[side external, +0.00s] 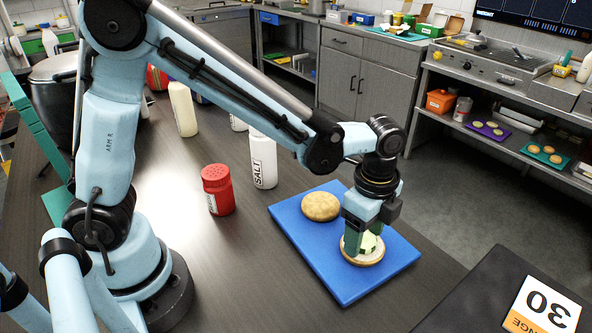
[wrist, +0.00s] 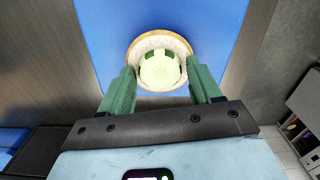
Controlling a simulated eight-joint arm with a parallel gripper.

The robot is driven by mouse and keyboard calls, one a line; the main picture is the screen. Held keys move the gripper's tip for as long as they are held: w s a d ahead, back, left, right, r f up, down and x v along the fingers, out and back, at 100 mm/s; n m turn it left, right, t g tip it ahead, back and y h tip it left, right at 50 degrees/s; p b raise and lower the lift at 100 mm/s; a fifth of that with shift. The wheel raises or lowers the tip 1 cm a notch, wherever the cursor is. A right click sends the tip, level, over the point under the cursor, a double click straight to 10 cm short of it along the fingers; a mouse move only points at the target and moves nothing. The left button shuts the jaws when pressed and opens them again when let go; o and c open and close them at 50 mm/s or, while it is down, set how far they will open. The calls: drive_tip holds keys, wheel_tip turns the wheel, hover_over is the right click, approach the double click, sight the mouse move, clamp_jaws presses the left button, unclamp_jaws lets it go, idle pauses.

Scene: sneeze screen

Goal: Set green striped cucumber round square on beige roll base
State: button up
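The beige roll base (side external: 376,257) lies cut side up on the blue board (side external: 342,287). In the wrist view it is a pale disc with a brown rim (wrist: 135,52). The round green striped cucumber slice (side external: 370,244) sits on the roll base; it also shows in the wrist view (wrist: 160,70), pale with a green scalloped edge. My gripper (side external: 358,240) points down over the roll base. In the wrist view its green fingers (wrist: 161,80) stand on either side of the cucumber, with a small gap at each side. The fingers partly hide the cucumber in the side view.
A round bun top (side external: 320,206) lies on the same board, left of my gripper. A red shaker (side external: 217,190), a white salt bottle (side external: 263,160) and a cream bottle (side external: 183,108) stand behind. A dark box (side external: 490,300) with a number card is at the front right.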

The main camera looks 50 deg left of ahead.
drive_tip(key=shift+o, duration=1)
drive_tip(key=shift+r, duration=0.1)
wheel_tip(320, 180, up, 12)
drive_tip(key=s+a+f+n+t, duration=0.1)
drive_tip(key=s+a+n+t, duration=0.2)
drive_tip(key=a+n, duration=0.4)
drive_tip(key=s+a+f+n+t, duration=0.2)
drive_tip(key=s+a+n+t, duration=0.2)
drive_tip(key=a+n, duration=0.4)
drive_tip(key=shift+n, duration=0.8)
